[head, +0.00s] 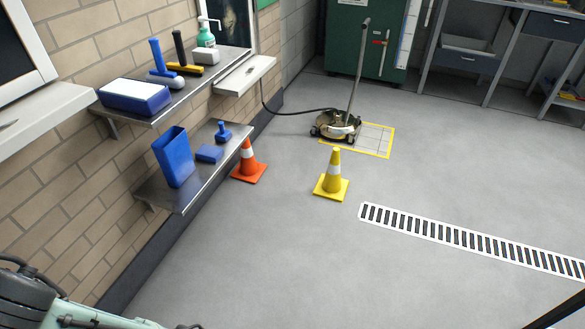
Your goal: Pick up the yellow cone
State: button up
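The yellow cone (332,176) stands upright on the grey floor near the middle of the head view. It has a white band around it and a square yellow base. Nothing covers it. An orange cone (249,163) with a white band stands to its left, apart from it. My gripper is not in view. A dark and pale green part at the lower left corner may be part of my arm, but I cannot tell.
A floor cleaning machine (338,125) stands behind the cone by a yellow-edged floor panel (374,141). A drain grate (470,240) runs to the right. Wall shelves (197,172) with blue items are on the left. The floor in front is clear.

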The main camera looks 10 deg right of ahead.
aim_at(330, 185)
jog(key=z, duration=0.55)
jog(key=i+z, duration=0.2)
jog(key=i, duration=0.25)
jog(key=i+z, duration=0.25)
jog(key=i, duration=0.25)
jog(key=i+j+z, duration=0.2)
jog(key=i, duration=0.25)
jog(key=i+j+z, duration=0.25)
jog(key=i, duration=0.2)
jog(key=l, duration=0.1)
